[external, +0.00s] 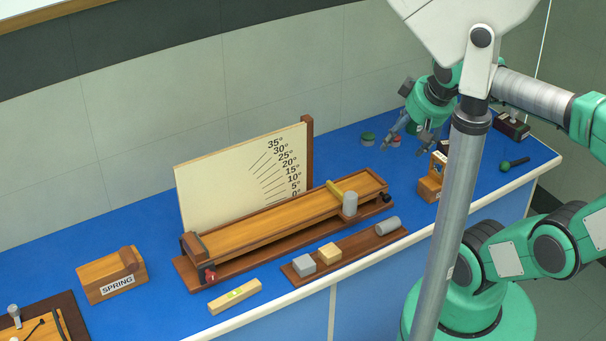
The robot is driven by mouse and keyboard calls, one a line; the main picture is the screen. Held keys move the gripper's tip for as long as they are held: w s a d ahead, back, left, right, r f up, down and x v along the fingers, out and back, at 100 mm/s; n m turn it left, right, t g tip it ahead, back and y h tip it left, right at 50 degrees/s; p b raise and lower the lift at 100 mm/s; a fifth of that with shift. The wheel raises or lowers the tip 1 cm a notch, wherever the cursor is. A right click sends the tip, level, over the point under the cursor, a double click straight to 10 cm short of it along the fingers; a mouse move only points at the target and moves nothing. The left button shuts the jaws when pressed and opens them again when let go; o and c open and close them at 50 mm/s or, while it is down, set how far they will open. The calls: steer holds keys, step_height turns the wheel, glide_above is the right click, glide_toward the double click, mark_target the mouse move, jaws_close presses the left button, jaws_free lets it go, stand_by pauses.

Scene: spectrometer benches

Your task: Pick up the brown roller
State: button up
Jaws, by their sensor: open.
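I cannot make out a clearly brown roller. A grey cylinder (388,225) lies on its side at the right end of a low brown tray (350,247). Another grey cylinder (350,203) stands upright at the front edge of the wooden incline (285,225), near its right end. My gripper (404,148) is open above the back right of the blue bench, behind and right of the incline. It appears empty. My column hides a strip of the bench right of the tray.
An angle board (225,180) stands behind the incline. A grey block (304,264) and tan block (329,253) sit on the tray. The bench's back left is clear.

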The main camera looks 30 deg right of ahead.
steer(key=shift+r, duration=0.1)
steer(key=w+a+r+g+p, duration=0.1)
steer(key=w+a+r, duration=0.2)
steer(key=w+a, duration=0.3)
steer(key=w+a+r+p, duration=0.2)
steer(key=w+a+r, duration=0.15)
steer(key=w, duration=0.55)
steer(key=w+a+f+g+y+p, duration=0.1)
steer(key=w+a+f+g+p, duration=0.15)
steer(key=w+a, duration=1.25)
steer(key=w+a+f+p, duration=0.1)
steer(key=a+f, duration=0.2)
steer(key=a, duration=0.4)
steer(key=w+a+f+g, duration=0.1)
steer(key=a+f, duration=0.2)
steer(key=a, duration=0.3)
steer(key=w+a+f+p, duration=0.1)
steer(key=a+f, duration=0.3)
steer(key=a, duration=0.3)
steer(key=s+a+f+p, duration=0.1)
steer(key=a+f, duration=0.5)
steer(key=a, duration=0.3)
steer(key=s+a+f+g+h+p, duration=0.1)
steer(key=a+f, duration=0.6)
steer(key=a, duration=0.1)
steer(key=shift+a+f, duration=0.25)
steer(key=shift+a, duration=0.15)
